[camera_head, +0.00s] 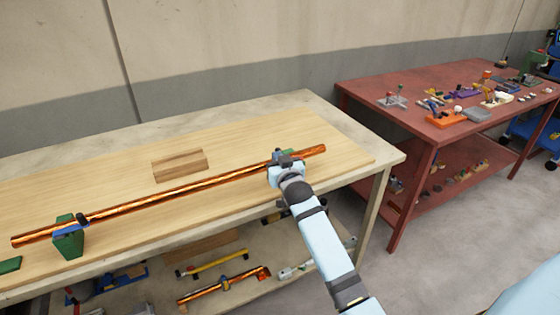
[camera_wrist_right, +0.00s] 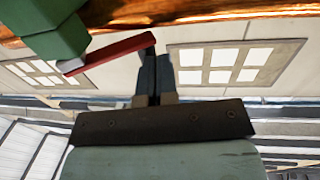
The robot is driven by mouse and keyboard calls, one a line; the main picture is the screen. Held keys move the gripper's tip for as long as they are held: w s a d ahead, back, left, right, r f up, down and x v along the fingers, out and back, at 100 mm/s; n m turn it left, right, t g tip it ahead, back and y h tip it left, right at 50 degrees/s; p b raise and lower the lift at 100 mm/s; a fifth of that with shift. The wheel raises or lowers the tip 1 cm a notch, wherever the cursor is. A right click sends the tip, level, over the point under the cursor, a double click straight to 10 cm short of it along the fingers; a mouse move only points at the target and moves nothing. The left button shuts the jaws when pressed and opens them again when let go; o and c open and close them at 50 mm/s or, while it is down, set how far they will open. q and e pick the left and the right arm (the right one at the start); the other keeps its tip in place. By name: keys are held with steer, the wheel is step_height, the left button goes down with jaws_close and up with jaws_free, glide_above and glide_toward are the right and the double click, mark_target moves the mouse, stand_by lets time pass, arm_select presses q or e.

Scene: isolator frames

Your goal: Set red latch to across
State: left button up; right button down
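The red latch (camera_wrist_right: 112,52) is a flat red bar in the right wrist view, reaching from the green block (camera_wrist_right: 45,32) to my right fingertips. In the head view the latch cannot be made out behind my gripper. My right gripper (camera_head: 282,160) is at the right-hand green block, by the orange copper-coloured pipe (camera_head: 180,192). Its two dark fingers (camera_wrist_right: 153,68) are together in the right wrist view. The latch's free end overlaps the fingertips; whether they touch is unclear. My left gripper is out of view.
The pipe spans the wooden workbench (camera_head: 235,132), with another green support (camera_head: 68,238) at left. A small wooden block (camera_head: 180,165) lies behind the pipe. A red table (camera_head: 410,128) with many small parts stands at right. The bench's back right is clear.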

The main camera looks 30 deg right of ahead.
steer(key=shift+d+p+x, duration=0.2)
steer(key=shift+p+x, duration=0.6)
steer(key=shift+x, duration=1)
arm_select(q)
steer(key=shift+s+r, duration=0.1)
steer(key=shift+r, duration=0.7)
arm_select(e)
steer(key=shift+w+d, duration=0.15)
steer(key=shift+w, duration=0.05)
steer(key=shift+w+d, duration=0.1)
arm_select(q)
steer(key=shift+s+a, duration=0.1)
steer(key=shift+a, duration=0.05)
